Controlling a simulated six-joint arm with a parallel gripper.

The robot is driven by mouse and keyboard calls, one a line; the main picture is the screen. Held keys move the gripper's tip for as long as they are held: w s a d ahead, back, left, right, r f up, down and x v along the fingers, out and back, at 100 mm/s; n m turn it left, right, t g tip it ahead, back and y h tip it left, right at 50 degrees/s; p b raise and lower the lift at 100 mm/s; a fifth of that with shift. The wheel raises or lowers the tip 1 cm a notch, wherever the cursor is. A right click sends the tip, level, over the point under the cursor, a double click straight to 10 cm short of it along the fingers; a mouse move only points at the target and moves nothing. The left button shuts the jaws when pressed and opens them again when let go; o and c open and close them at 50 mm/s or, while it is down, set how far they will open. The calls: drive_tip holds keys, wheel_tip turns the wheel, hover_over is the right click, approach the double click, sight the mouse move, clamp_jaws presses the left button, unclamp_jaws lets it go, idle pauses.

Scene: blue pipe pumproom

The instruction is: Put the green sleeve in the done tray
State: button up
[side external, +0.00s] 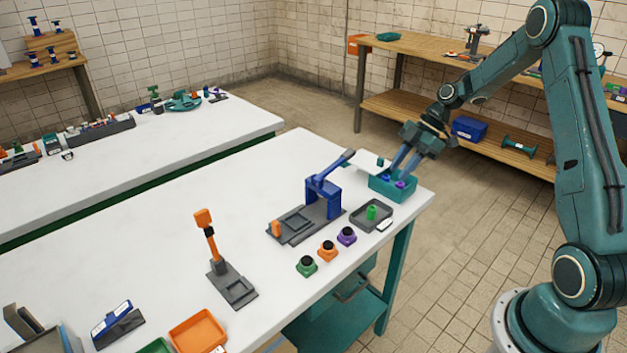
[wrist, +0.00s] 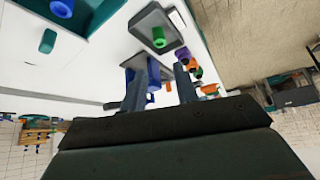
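A bright green sleeve (side external: 371,212) stands upright in a small dark grey tray (side external: 358,222) near the table's right end. In the wrist view the sleeve (wrist: 158,37) shows inside the same tray (wrist: 146,20). A white tag (side external: 384,225) lies at the tray's edge; its text is too small to read, so I cannot tell whether this is the done tray. My gripper (side external: 403,163) is above the teal bin, behind the grey tray. Its two fingers (wrist: 160,95) are apart, with nothing held between them.
The teal bin (side external: 400,193) holds blue and purple sleeves. A darker green cylinder (wrist: 47,40) is beside it. A blue press (side external: 322,195) stands left of the tray. Green, orange and purple fixtures (side external: 328,250) line the front. An orange lever tool (side external: 207,235) stands farther left.

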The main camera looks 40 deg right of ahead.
drive_tip(key=s+a+r+m+h, duration=0.2)
drive_tip(key=s+a+r+m, duration=0.15)
drive_tip(key=a+r, duration=0.4)
drive_tip(key=s+a+r+m+h, duration=0.2)
drive_tip(key=s+a+r+m, duration=0.15)
drive_tip(key=a+r, duration=0.35)
drive_tip(key=s+a+r+m+t+h, duration=0.1)
drive_tip(key=s+a+r+m, duration=0.1)
drive_tip(key=s, duration=0.6)
drive_tip(key=s+a+r+m+t+h, duration=0.1)
drive_tip(key=s+m, duration=0.3)
drive_tip(key=s, duration=0.5)
drive_tip(key=shift+a+r+t, duration=0.5)
drive_tip(key=shift+a+r, duration=0.05)
drive_tip(key=shift+r, duration=0.2)
